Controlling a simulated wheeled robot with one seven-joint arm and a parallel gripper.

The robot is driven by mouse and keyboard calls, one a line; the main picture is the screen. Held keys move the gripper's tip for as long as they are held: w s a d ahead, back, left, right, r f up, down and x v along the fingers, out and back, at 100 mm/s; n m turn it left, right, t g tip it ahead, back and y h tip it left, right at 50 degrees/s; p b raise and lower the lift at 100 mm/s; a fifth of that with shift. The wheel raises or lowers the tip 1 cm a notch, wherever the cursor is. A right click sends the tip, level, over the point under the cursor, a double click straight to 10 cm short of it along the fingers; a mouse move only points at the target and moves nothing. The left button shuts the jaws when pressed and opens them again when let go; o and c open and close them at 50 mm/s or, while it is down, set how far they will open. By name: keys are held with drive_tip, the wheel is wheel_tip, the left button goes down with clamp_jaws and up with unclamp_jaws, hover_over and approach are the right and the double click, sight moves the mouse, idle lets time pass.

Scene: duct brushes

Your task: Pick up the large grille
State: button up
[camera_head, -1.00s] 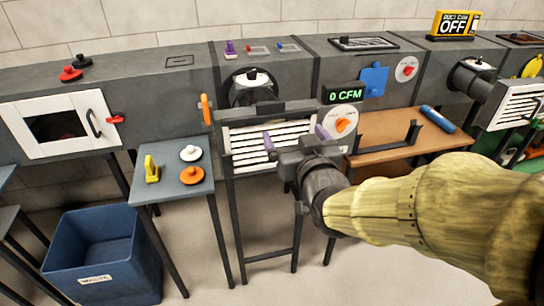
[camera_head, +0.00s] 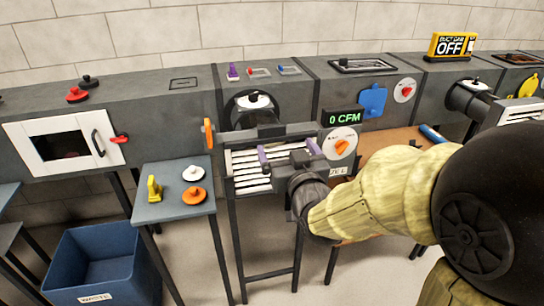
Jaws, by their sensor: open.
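The large grille (camera_head: 246,173), with white slats in a dark frame, sits at the front of the middle duct stand, below the round dark opening. My gripper (camera_head: 288,153) is in front of it, with its two purple-tipped fingers spread apart. The fingers overlap the grille's right and upper part in the picture. I cannot tell whether they touch it. My wrist hides the grille's lower right part.
A small side table (camera_head: 172,206) with a yellow clip and two knobs stands to the left. A blue waste bin (camera_head: 105,262) is on the floor. A brown table (camera_head: 388,143) is partly hidden behind my arm. A second white grille (camera_head: 519,113) is at far right.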

sight(275, 128)
drive_tip(key=p+x, duration=0.2)
drive_tip(key=p, duration=0.4)
drive_tip(key=shift+w+r, duration=0.2)
drive_tip(key=shift+w, duration=0.1)
drive_tip(key=shift+w+a+p, duration=0.1)
drive_tip(key=shift+w+p, duration=0.1)
drive_tip(key=shift+p, duration=1.05)
drive_tip(key=p, duration=0.4)
drive_tip(key=shift+w, duration=0.1)
drive_tip(key=x, duration=0.1)
drive_tip(key=p+x, duration=0.1)
drive_tip(key=x, duration=0.1)
drive_tip(key=p+x, duration=0.1)
drive_tip(key=x, duration=0.1)
drive_tip(key=shift+f, duration=0.3)
drive_tip(key=shift+a, duration=0.15)
